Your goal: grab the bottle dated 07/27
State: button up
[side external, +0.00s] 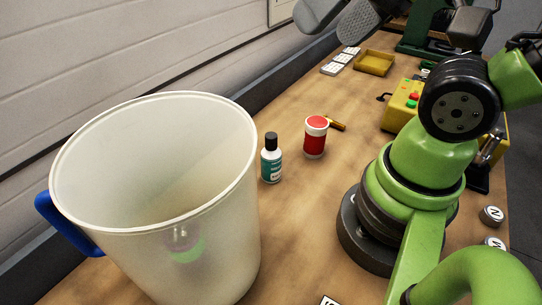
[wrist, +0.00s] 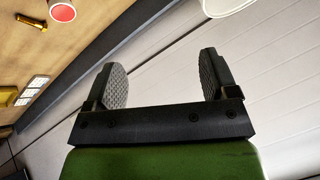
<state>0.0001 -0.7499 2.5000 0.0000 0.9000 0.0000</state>
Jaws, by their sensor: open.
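In the side external view a small bottle (side external: 271,168) with a black cap and a white and green label stands upright on the bench. A red and white container (side external: 315,140) with a red top stands to its right. Its red top also shows at the upper left of the wrist view (wrist: 62,12). No date is readable on either. A blurred green and purple object (side external: 184,248) shows through the wall of the translucent bucket (side external: 110,190). My gripper (side external: 338,18) is raised at the top of the view, away from the bottles. Its fingers stand apart and empty in the wrist view (wrist: 162,78).
The large bucket with a blue handle fills the left front of the bench (side external: 300,220). A yellow tray (side external: 374,62), white blocks (side external: 340,61) and a yellow control box (side external: 402,104) stand farther back. A small brass-coloured piece (side external: 337,124) lies behind the red container. A wall runs along the left.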

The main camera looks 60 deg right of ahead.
dwell(0.4)
jog(key=c, duration=0.4)
jog(key=shift+w, duration=0.1)
jog(key=n+g+h, duration=0.2)
jog(key=n+g, duration=0.5)
jog(key=n, duration=0.4)
send_over(271, 135)
jog(key=f, duration=1.2)
jog(key=shift+s+a+f, duration=0.2)
jog(key=shift+f, duration=0.2)
jog(key=shift+w+f+n, duration=0.1)
jog(key=shift+f+n, duration=0.2)
jog(key=shift+f, duration=0.05)
jog(key=shift+w+d+f, duration=0.1)
jog(key=shift+f, duration=2.45)
jog(key=shift+d+f, duration=0.1)
jog(key=shift+f, duration=2.4)
